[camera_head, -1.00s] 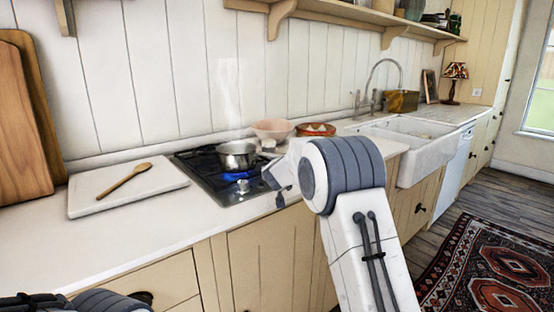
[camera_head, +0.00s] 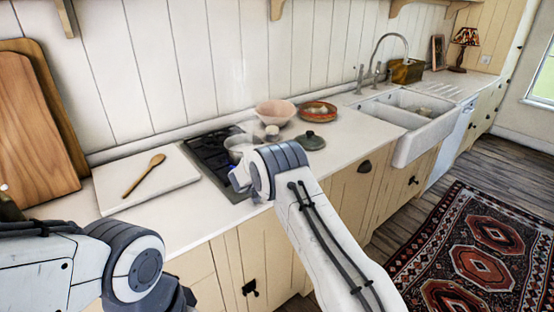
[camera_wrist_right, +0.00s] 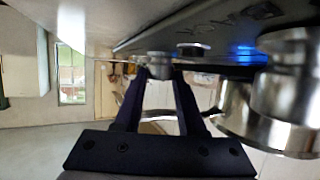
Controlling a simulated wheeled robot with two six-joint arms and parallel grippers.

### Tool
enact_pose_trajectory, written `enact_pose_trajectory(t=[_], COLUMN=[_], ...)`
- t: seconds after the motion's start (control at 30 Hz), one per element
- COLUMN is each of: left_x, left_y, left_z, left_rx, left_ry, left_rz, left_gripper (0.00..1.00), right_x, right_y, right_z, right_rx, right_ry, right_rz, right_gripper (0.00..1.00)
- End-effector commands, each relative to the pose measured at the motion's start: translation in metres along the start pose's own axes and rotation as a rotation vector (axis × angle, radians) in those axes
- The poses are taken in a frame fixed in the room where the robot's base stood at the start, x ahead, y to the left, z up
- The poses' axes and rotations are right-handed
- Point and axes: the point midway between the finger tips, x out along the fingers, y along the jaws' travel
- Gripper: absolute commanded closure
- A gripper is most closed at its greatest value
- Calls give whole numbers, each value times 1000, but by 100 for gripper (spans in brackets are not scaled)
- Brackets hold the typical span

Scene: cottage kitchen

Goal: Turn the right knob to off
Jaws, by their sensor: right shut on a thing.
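The black hob (camera_head: 208,150) is set into the white counter, with a steel pot (camera_head: 240,143) on it. In the right wrist view the hob's underside-up edge (camera_wrist_right: 215,32) runs across the top, with the pot (camera_wrist_right: 275,112) at the right and a blue flame (camera_wrist_right: 246,53) beside it. My right gripper (camera_wrist_right: 160,78) is shut on a small grey knob (camera_wrist_right: 158,68) at the hob; another knob (camera_wrist_right: 192,50) shows beside it. In the head view my right arm hides this gripper and the knobs. My left gripper is out of view; only its arm shows.
A white board (camera_head: 145,182) with a wooden spoon (camera_head: 145,174) lies left of the hob. A pink bowl (camera_head: 276,111), a patterned dish (camera_head: 318,111) and a dark lid (camera_head: 311,141) stand right of it. The sink (camera_head: 420,120) is farther right.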

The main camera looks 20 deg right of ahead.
Motion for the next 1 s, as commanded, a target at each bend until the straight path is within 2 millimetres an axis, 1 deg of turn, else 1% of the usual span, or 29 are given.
enact_pose_trajectory(t=[0.03,0.2,0.7,0.73,0.77,0.8,1.0], left_x=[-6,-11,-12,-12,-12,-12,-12], left_y=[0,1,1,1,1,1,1], left_z=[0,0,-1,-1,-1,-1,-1], left_rx=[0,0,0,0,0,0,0], left_ry=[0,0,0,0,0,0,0], left_rz=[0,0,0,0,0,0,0], left_gripper=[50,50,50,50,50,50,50], right_x=[-1,-1,-2,-2,-2,-2,-1], right_y=[-2,-3,-3,-3,-3,-3,-2], right_z=[-4,-3,-2,-2,-2,-1,-1], right_rx=[6,18,22,22,22,22,22], right_ry=[4,2,0,0,0,0,-1], right_rz=[6,35,48,48,47,48,50], right_gripper=[100,100,100,57,46,31,31])
